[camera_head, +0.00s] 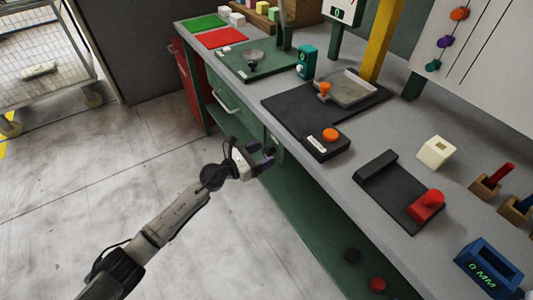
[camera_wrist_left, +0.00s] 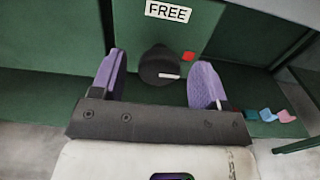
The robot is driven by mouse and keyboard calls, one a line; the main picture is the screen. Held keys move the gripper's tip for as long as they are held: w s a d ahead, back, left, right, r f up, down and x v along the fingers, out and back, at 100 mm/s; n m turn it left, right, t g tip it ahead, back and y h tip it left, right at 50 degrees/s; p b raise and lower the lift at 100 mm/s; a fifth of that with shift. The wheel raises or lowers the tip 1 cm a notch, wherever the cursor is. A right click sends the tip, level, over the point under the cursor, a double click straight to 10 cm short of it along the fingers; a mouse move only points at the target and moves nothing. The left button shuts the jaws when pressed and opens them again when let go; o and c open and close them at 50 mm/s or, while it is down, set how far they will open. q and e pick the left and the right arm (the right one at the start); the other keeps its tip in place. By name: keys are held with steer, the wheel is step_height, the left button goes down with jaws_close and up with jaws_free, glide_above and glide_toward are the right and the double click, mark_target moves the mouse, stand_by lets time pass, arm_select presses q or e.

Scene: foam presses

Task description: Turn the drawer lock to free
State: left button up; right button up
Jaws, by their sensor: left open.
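The drawer lock is a round black knob (camera_wrist_left: 160,68) with a short white pointer line, on a green panel, in the left wrist view. The line points to the right in that picture. A white FREE label (camera_wrist_left: 168,11) is above the knob, and a small red mark (camera_wrist_left: 189,56) is at its upper right. My left gripper (camera_wrist_left: 162,82) is open, with one purple finger on each side of the knob and gaps between. In the head view the left gripper (camera_head: 264,160) is at the bench front, mostly hiding the lock. My right gripper is not in view.
The green drawer front with its handle (camera_head: 226,101) lies left of the gripper. The grey bench top (camera_head: 360,148) above carries a black press base with an orange button (camera_head: 330,134). A lower green shelf (camera_head: 310,215) runs below. Open floor is at left.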

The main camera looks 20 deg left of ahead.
arm_select(q)
steer(key=shift+x, duration=0.95)
steer(key=c, duration=0.9)
